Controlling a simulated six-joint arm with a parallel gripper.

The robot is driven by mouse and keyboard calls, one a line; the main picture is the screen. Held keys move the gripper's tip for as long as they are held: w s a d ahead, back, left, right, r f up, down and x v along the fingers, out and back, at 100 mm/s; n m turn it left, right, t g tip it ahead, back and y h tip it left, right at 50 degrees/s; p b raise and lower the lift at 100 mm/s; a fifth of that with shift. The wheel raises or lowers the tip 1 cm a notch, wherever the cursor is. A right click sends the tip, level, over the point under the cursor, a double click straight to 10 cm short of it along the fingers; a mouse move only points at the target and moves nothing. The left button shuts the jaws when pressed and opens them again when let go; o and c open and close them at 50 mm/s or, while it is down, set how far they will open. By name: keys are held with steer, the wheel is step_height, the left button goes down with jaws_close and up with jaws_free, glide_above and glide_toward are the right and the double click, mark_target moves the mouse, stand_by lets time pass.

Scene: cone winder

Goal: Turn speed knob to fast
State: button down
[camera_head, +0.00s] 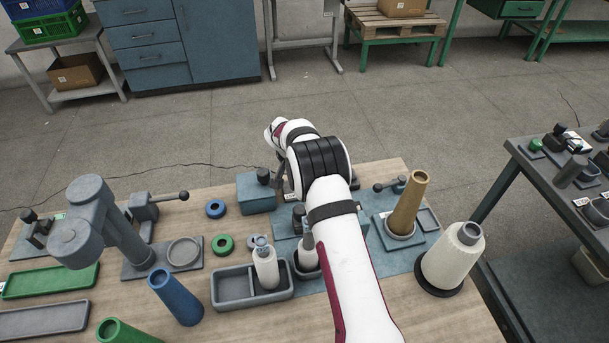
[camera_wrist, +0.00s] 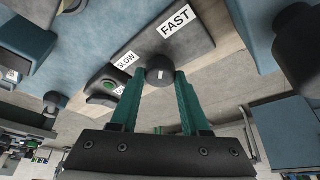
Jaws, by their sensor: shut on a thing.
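The speed knob (camera_wrist: 159,66) is a dark round knob with a small pale mark, in the upper middle of the wrist view. It is on a grey plate with a white SLOW label (camera_wrist: 127,60) to its left and a white FAST label (camera_wrist: 175,21) above and to its right. My gripper (camera_wrist: 160,80) has its two green fingers on either side of the knob, shut on it. In the head view my white arm reaches over the bench and hides the fingers and the knob.
A green button (camera_wrist: 108,87) sits close to the plate in the wrist view. A blue box (camera_head: 257,193), a brown cone (camera_head: 408,205) and a cream yarn cone (camera_head: 453,258) stand near my arm. A white bottle (camera_head: 265,266) stands in a grey tray (camera_head: 234,287).

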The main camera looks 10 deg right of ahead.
steer(key=shift+c, duration=1.9)
jaws_free()
steer(key=v, duration=1.5)
steer(key=shift+r, duration=0.4)
